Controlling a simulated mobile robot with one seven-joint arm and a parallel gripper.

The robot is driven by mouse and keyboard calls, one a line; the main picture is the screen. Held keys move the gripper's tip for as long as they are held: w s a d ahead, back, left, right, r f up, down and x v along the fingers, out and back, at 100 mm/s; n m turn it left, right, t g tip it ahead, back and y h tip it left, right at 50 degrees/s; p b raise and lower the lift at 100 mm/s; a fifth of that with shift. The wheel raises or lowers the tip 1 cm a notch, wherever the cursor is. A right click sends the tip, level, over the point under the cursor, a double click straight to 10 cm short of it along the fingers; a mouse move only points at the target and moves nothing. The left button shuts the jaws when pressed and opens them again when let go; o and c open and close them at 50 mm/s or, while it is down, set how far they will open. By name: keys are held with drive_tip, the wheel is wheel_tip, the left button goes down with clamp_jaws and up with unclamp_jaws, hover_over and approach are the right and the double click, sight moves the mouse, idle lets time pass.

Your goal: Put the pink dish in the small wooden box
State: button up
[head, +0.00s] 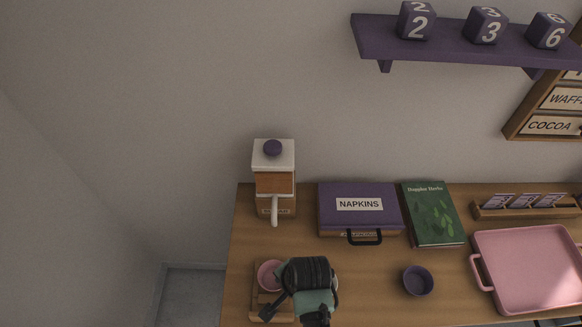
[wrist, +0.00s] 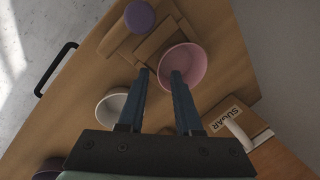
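The pink dish (head: 270,275) is a small round bowl at the front left of the counter; it also shows in the wrist view (wrist: 184,66). A small wooden piece with raised edges (head: 258,302), seemingly the small wooden box, is right by the dish, and in the wrist view (wrist: 150,47) the dish overlaps it. I cannot tell whether the dish sits in it or on its edge. My gripper (wrist: 160,73) is open, with its fingertips apart at the near rim of the dish. My arm hides part of this area in the head view.
In the wrist view a white bowl (wrist: 112,106) and a round purple thing (wrist: 140,17) are close by. A box labelled SUGAR (wrist: 238,122) stands to the right. A purple bowl (head: 418,281), napkin box (head: 335,220) and pink tray (head: 530,265) are farther right.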

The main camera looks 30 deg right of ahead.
drive_tip(key=v, duration=0.9)
drive_tip(key=shift+s+r, duration=0.1)
drive_tip(key=w+a+r+n+t+h, duration=0.15)
drive_tip(key=w+r+t, duration=0.35)
drive_tip(key=r, duration=0.5)
drive_tip(key=w+r+n+t+h, duration=0.1)
drive_tip(key=w+r+n+t, duration=0.15)
drive_tip(key=w+r, duration=0.6)
drive_tip(key=w+r+n+t+h, duration=0.1)
drive_tip(key=w+r+n+t, duration=0.3)
drive_tip(key=r, duration=0.6)
drive_tip(key=a+r+n+t+y, duration=0.15)
drive_tip(key=a+r+t, duration=0.25)
drive_tip(key=r, duration=0.8)
drive_tip(key=a+r+n+t, duration=0.3)
drive_tip(key=r, duration=0.9)
drive_tip(key=s+a+r+n+t, duration=0.2)
drive_tip(key=s+r+t, duration=0.1)
drive_tip(key=s+r, duration=0.2)
drive_tip(key=s+a+r+n+t+y, duration=0.1)
drive_tip(key=s+a+r+t, duration=0.2)
drive_tip(key=r, duration=0.6)
drive_tip(key=shift+s+n, duration=0.35)
drive_tip(key=shift+s, duration=0.85)
drive_tip(key=shift+a+f, duration=0.1)
